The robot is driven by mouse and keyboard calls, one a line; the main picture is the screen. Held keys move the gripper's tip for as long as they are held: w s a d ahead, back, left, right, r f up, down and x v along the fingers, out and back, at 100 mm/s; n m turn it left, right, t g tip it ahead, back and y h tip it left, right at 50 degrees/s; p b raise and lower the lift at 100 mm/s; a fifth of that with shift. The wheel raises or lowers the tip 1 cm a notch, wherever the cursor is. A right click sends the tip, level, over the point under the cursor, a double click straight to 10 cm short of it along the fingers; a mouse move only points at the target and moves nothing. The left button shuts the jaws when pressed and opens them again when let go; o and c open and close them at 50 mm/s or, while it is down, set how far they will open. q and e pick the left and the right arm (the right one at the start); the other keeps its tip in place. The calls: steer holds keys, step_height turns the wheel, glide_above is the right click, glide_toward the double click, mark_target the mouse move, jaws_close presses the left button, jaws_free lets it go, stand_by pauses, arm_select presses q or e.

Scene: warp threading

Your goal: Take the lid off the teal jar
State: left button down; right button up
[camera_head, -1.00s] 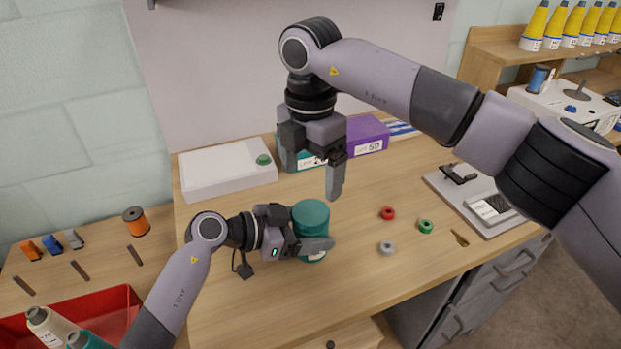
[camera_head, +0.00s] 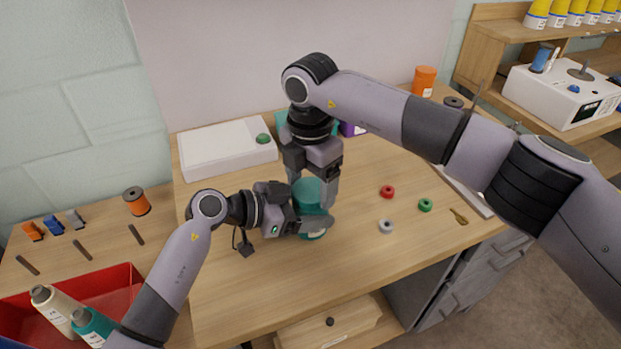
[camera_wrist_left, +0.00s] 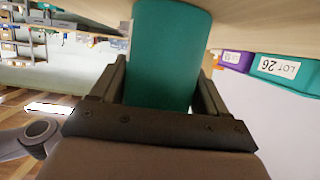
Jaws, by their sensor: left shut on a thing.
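The teal jar (camera_head: 313,235) stands upright on the wooden table, with a pale label low on its side. My left gripper (camera_head: 316,222) is shut on the jar's body from the left. In the left wrist view the teal jar (camera_wrist_left: 170,55) fills the space between the two fingers. The teal lid (camera_head: 309,190) sits on top of the jar. My right gripper (camera_head: 312,188) points down from above, its fingers on either side of the lid. I cannot tell whether they press on it. The fingers and hand hide part of the lid and jar.
A white box (camera_head: 225,150) with a green knob stands behind to the left. Red (camera_head: 387,191), green (camera_head: 425,205) and grey (camera_head: 386,226) rings lie to the right, near a small brass piece (camera_head: 459,216). A red bin (camera_head: 125,285) holds spools at front left.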

steer(key=c, duration=0.6)
steer(key=shift+n, duration=1.7)
steer(key=shift+c, duration=0.3)
